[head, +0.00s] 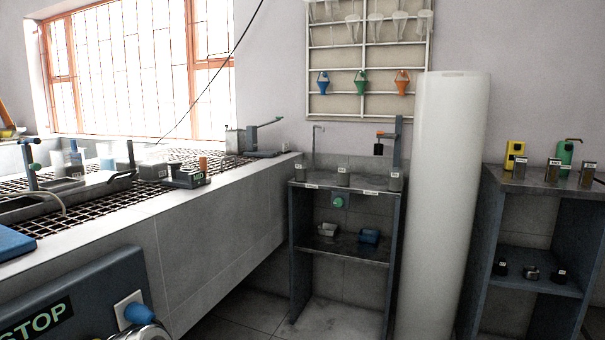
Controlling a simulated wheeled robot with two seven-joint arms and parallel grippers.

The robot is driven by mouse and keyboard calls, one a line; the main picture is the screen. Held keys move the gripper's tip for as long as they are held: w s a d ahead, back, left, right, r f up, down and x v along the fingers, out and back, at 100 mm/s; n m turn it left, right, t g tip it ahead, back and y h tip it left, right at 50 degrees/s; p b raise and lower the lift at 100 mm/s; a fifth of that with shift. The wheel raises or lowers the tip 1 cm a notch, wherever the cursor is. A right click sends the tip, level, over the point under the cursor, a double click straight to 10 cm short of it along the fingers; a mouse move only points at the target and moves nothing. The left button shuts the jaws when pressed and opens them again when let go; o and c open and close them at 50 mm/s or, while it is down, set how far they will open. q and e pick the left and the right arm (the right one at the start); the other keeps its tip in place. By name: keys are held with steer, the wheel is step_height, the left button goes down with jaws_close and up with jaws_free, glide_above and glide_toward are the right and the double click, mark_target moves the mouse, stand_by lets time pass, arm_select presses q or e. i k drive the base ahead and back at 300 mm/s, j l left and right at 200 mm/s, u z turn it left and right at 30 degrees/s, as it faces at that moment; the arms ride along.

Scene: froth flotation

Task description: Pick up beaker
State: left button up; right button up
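I cannot tell for sure which vessel is the beaker. Several pale, translucent vessels (106,158) stand on the grated bench at the left, below the window. They are small and partly overlap each other and the equipment. Small grey labelled cups (343,175) stand on top of the narrow dark stand in the middle.
A tall white cylinder (440,210) stands between the middle stand (392,235) and the right shelf (500,185). A STOP panel (80,290) fills the lower left. A wall rack (427,60) holds funnels. Floor is clear before the middle stand.

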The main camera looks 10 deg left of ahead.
mark_target(301, 165)
steer(key=i+l+z, duration=0.2)
steer(key=i, duration=0.85)
